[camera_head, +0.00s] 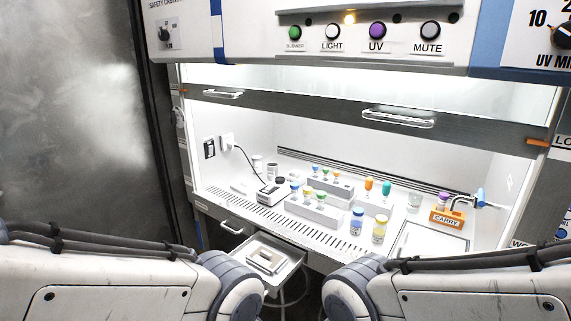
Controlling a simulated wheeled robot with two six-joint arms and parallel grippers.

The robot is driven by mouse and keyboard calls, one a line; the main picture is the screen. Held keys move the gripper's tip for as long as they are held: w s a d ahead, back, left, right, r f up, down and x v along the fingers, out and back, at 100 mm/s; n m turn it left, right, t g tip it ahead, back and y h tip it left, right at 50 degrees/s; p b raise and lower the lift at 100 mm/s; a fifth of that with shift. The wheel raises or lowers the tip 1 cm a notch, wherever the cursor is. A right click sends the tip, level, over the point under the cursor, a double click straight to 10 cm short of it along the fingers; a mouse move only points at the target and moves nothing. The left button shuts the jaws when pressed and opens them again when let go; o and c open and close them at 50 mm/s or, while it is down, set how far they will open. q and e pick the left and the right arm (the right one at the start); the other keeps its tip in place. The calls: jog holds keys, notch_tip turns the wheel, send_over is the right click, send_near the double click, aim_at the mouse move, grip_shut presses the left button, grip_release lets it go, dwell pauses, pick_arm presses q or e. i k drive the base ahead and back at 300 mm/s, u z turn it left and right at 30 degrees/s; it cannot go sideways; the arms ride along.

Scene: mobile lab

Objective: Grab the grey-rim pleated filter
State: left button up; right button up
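A small pale rectangular piece (265,261) with a greyish edge lies flat in a pulled-out drawer (289,268) below the cabinet's work surface. It may be the grey-rim pleated filter, but pleats are too small to make out. My left and right arms come in from the lower left and lower right. Only their links and blue-grey joints show, on either side of the drawer. Neither gripper is in view.
Above the drawer is a safety cabinet with its sash (361,114) raised. Inside stand vial racks (315,208), a small grey device (273,195), two capped bottles (379,230) and an orange CARRY block (446,219). A dark glass panel (75,110) stands at left.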

aim_at(266, 259)
jog(key=u, duration=0.5)
jog(key=k, duration=0.4)
jog(key=u, duration=0.8)
jog(key=i, duration=1.45)
jog(key=z, duration=0.55)
jog(key=i, duration=0.4)
jog(key=z, duration=0.25)
